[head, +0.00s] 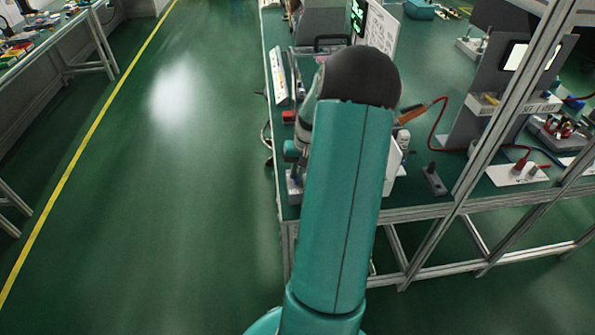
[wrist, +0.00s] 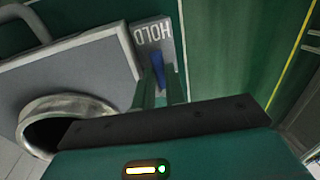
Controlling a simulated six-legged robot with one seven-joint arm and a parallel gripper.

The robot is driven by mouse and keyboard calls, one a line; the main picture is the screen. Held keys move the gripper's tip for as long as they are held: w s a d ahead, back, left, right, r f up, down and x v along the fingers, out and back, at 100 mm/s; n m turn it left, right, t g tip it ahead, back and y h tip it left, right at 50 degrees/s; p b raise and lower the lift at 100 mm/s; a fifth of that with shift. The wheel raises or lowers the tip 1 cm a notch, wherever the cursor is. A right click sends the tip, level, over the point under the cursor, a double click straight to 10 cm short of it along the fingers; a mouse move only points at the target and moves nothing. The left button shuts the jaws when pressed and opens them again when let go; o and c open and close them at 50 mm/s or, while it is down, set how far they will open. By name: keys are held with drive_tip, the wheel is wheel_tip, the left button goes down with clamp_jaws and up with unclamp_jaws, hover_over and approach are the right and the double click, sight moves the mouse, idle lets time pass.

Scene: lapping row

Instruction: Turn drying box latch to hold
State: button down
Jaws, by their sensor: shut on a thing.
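In the wrist view, a blue latch lever (wrist: 158,70) sits on a narrow grey plate (wrist: 142,62) marked HOLD, with the letters upside down. The lever's far end lies just below the word and it runs roughly along the plate. My gripper (wrist: 160,90) is shut on the lever, one green finger on each side. The lower part of the lever is hidden by my gripper. A grey box face (wrist: 85,70), likely the drying box, lies just left of the plate. In the head view, my arm hides the latch.
A round metal opening (wrist: 28,118) and a curved handle (wrist: 28,18) are left of my gripper. In the head view, the green bench (head: 440,125) holds several fixtures and a red cable (head: 437,135). Open floor (head: 170,200) lies left of the bench.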

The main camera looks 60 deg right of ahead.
drive_tip(key=c, duration=1.5)
unclamp_jaws()
drive_tip(key=shift+o, duration=0.2)
drive_tip(key=shift+s, duration=0.1)
